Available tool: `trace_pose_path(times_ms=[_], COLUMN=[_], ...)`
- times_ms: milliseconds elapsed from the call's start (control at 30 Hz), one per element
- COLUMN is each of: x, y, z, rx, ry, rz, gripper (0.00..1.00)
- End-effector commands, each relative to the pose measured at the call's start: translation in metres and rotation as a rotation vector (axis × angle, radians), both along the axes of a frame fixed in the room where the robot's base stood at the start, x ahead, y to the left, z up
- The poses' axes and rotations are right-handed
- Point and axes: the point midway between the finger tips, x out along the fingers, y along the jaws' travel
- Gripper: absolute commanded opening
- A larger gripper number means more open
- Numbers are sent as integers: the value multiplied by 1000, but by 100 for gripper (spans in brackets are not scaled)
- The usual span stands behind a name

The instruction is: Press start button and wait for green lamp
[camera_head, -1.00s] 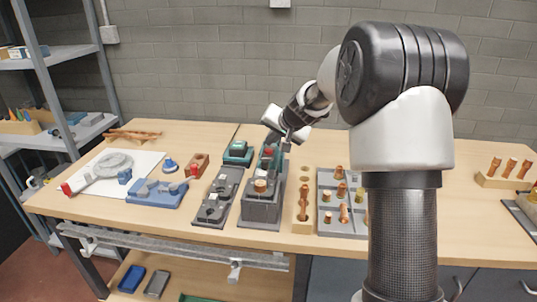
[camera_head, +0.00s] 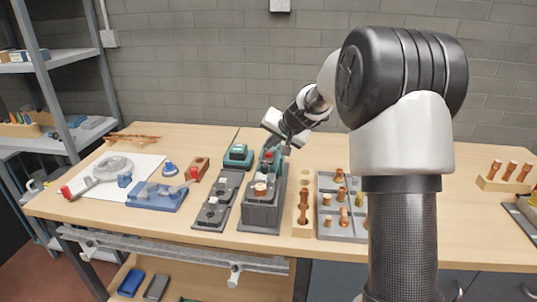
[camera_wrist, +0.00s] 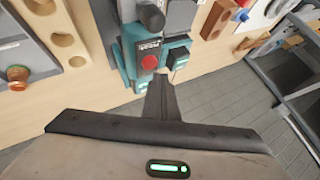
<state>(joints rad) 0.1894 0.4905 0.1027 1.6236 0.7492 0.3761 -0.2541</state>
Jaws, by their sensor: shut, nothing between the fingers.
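The dark grey machine (camera_head: 262,212) stands upright on the bench, with a teal head at its back. A red button (camera_wrist: 149,62) sits on the teal housing (camera_wrist: 136,40) in the wrist view; a small dark block (camera_wrist: 177,58) is beside it. My gripper (camera_wrist: 160,84) is shut and empty, its fingertips close to the housing's edge near the red button; I cannot tell whether they touch. In the head view my gripper (camera_head: 284,146) is at the back right of the machine.
A grey tray of copper fittings (camera_head: 324,231) and a wooden holder (camera_head: 303,228) stand right of the machine. A dark two-part unit (camera_head: 213,211), a teal-topped box (camera_head: 238,156) and a blue fixture (camera_head: 150,199) lie left. Free bench (camera_head: 425,215) shows further right.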

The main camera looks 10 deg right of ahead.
Motion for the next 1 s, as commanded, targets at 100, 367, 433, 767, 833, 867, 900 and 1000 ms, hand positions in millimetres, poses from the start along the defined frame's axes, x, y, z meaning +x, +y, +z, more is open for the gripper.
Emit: trace_pose_path(times_ms=[100, 367, 433, 767, 833, 867, 900, 1000], x=[0, 0, 0, 0, 0, 0, 0, 0], y=[0, 0, 0, 0, 0, 0, 0, 0], z=[0, 0, 0, 0, -1, -2, -4, -7], rx=[0, 0, 0, 0, 0, 0, 0, 1], ry=[0, 0, 0, 0, 0, 0, 0, 0], rz=[0, 0, 0, 0, 0, 0, 0, -1], gripper=[0, 0, 0, 0, 0, 0, 0, 0])
